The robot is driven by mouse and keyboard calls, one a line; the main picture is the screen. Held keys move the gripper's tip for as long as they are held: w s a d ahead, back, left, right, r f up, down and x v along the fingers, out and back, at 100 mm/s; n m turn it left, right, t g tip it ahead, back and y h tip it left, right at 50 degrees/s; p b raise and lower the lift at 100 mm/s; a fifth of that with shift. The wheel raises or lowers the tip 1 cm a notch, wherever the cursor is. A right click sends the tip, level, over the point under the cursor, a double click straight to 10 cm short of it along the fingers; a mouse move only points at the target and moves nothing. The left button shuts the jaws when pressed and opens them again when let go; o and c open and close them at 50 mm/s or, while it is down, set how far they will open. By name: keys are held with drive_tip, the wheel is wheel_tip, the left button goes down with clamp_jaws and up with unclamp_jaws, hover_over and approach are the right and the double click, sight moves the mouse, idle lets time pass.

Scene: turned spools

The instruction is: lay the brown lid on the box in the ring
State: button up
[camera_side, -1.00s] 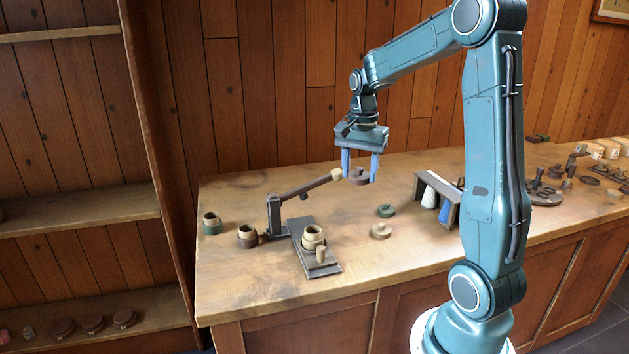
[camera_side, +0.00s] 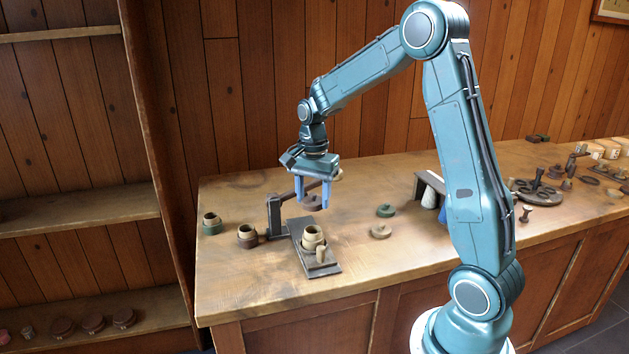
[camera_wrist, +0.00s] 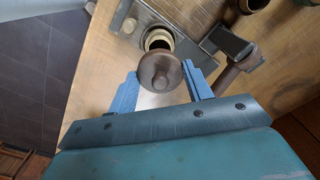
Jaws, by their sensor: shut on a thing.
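My gripper (camera_side: 312,205) is shut on the brown lid (camera_side: 313,198), a round disc with a knob. In the wrist view the lid (camera_wrist: 160,73) sits between the two blue fingers, knob toward the camera. The pale box in the ring (camera_side: 313,233) stands open on a dark plate (camera_side: 322,267). The lid is held in the air above the box, apart from it. In the wrist view the box (camera_wrist: 158,37) shows just beyond the lid, which hides part of it; the ring itself is hard to make out.
A dark post (camera_side: 273,215) with a lever arm stands behind the plate, close to my gripper. Two more open boxes, green-based (camera_side: 211,225) and brown-based (camera_side: 247,237), stand left. A green lid (camera_side: 385,210) and a pale lid (camera_side: 380,231) lie right, before a rack (camera_side: 425,185).

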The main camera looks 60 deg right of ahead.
sight(313, 229)
drive_tip(key=shift+f, duration=0.15)
drive_tip(key=shift+f, duration=3)
drive_tip(key=shift+f, duration=0.8)
idle(1.3)
idle(0.3)
drive_tip(key=o, duration=1)
drive_tip(key=shift+r, duration=0.15)
drive_tip(key=shift+r, duration=4.15)
